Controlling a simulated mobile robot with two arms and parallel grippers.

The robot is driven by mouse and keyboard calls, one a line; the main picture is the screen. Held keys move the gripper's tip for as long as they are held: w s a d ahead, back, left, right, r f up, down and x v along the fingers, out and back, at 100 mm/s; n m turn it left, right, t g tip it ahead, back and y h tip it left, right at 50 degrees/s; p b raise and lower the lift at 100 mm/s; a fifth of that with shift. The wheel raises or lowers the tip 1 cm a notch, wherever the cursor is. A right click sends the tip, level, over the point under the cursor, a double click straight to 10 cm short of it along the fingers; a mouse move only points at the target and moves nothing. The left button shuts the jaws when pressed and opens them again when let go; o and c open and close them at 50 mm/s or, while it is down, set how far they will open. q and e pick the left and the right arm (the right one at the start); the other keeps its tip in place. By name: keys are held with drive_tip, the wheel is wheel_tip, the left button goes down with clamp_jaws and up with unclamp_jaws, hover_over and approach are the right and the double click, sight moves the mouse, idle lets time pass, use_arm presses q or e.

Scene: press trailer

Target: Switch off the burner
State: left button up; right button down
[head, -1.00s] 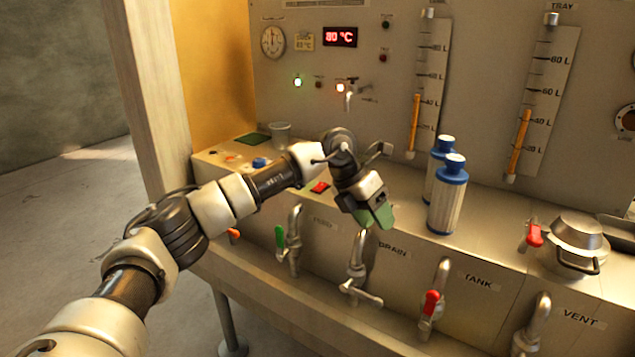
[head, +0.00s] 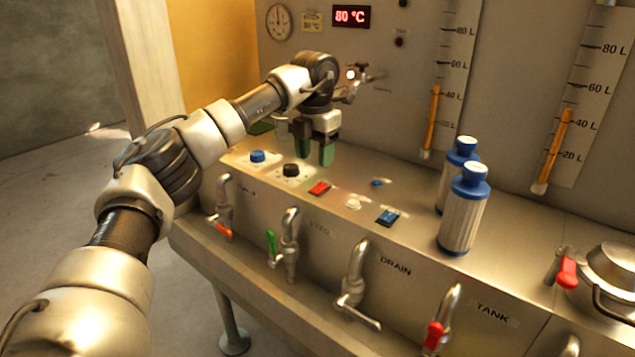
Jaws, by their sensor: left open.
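No burner label is readable, so I cannot tell which control is the burner's. On the metal ledge are a blue knob (head: 257,157), a black knob (head: 291,170), a red rocker switch (head: 319,188), a pale round button (head: 353,203) and a blue rocker switch (head: 388,217). A lit lamp (head: 351,74) shows on the back panel, under the red 80 °C display (head: 351,16). My left gripper (head: 314,147) is open and empty, with green fingertips pointing down above the ledge, behind the black knob and the red switch. My right gripper is out of view.
Two blue-capped cartridges (head: 463,215) stand upright to the right on the ledge. A lidded metal pot (head: 612,268) stands at the far right. Several taps, including a green-handled one (head: 271,243), stick out along the front. A small tap (head: 362,78) projects near my gripper.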

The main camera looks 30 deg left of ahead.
sight(315, 191)
use_arm(q)
wheel_tip(315, 191, down, 6)
drive_tip(key=shift+w+f, duration=0.1)
drive_tip(key=shift+f, duration=0.65)
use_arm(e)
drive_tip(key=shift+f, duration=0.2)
use_arm(q)
drive_tip(key=c, duration=0.9)
drive_tip(key=g+p, duration=0.1)
drive_tip(key=p, duration=0.2)
drive_tip(key=r+g+p, duration=0.1)
drive_tip(key=p, duration=0.2)
drive_tip(key=shift+w+d, duration=0.1)
drive_tip(key=shift+w, duration=0.15)
drive_tip(key=shift+f+g+p, duration=0.2)
drive_tip(key=shift+g+p, duration=0.2)
drive_tip(key=shift+p, duration=0.15)
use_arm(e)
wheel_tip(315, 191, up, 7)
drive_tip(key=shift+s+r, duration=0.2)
use_arm(q)
drive_tip(key=shift+f, duration=0.1)
